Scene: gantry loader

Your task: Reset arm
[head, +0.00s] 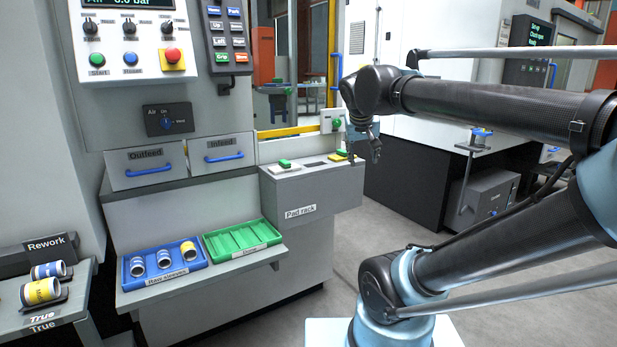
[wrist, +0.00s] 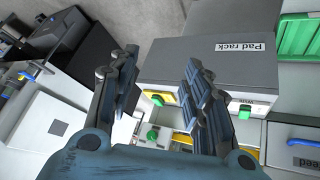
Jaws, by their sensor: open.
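My gripper (head: 367,147) hangs from my bent arm at the right end of the pad rack (head: 310,190) in the head view. In the wrist view my gripper (wrist: 160,90) has its two dark fingers spread wide with nothing between them. The pad rack (wrist: 225,45) lies beyond the fingers there, with its label upside down. A green-handled pad (head: 285,163) sits on the rack's top at left, and a yellow pad (head: 338,157) lies at its right end near my gripper.
A blue tray (head: 135,283) with several cylinders and an empty green tray (head: 265,226) stand on the shelf. Outfeed (head: 145,160) and Infeed (head: 222,148) drawers are shut. A control panel (head: 128,65) is above. The Rework table (head: 60,310) holds cylinders at left. Open floor (head: 355,260) lies right of the rack.

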